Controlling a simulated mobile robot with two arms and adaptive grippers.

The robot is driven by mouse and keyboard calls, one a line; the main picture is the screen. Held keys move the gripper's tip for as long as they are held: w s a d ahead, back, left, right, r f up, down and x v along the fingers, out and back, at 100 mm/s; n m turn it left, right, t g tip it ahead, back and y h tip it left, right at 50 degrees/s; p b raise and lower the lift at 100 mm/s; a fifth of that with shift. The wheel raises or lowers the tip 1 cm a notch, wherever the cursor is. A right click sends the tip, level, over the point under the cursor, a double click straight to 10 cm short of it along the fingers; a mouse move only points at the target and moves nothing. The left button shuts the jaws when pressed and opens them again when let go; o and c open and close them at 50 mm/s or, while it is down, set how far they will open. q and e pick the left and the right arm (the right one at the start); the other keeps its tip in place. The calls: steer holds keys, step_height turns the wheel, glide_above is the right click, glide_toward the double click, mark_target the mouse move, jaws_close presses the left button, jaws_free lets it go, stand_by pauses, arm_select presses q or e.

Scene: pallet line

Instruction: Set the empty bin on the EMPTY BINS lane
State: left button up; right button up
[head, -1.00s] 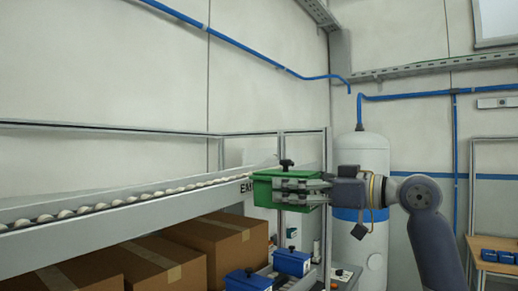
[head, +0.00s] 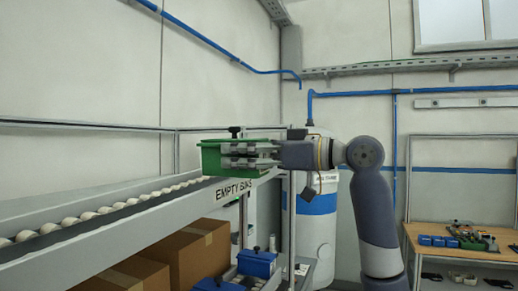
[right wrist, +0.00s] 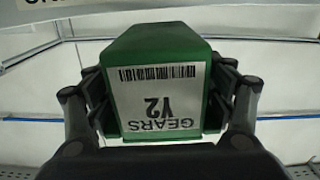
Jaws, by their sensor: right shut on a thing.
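The green bin (head: 211,161) is held in my right gripper (head: 247,154), at the right end of the EMPTY BINS lane (head: 95,220), a sloping roller rack with a white label (head: 236,189). My left gripper is not in view.
Cardboard boxes (head: 190,255) sit under the lane. Blue bins (head: 257,263) stand on a lower shelf at its right end. A white and blue tank (head: 317,205) is behind my right arm. A wooden bench (head: 465,243) with small blue bins stands at the right.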

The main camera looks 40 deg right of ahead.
steer(key=p+x, duration=0.1)
steer(key=x, duration=0.2)
steer(key=shift+r, duration=0.15)
steer(key=p+x, duration=0.3)
steer(key=x, duration=0.4)
steer(key=shift+w+a, duration=0.15)
steer(key=shift+w, duration=0.25)
steer(key=shift+w+f+b, duration=0.2)
steer(key=shift+f+b, duration=0.5)
steer(key=shift+f, duration=0.05)
steer(key=shift+f+b, duration=0.6)
steer(key=shift+f, duration=0.15)
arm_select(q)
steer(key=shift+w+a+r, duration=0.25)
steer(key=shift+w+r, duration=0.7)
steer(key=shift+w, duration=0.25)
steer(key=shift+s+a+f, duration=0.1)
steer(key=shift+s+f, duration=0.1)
arm_select(e)
steer(key=shift+f, duration=0.3)
steer(key=o, duration=1.2)
steer(key=shift+s, duration=0.1)
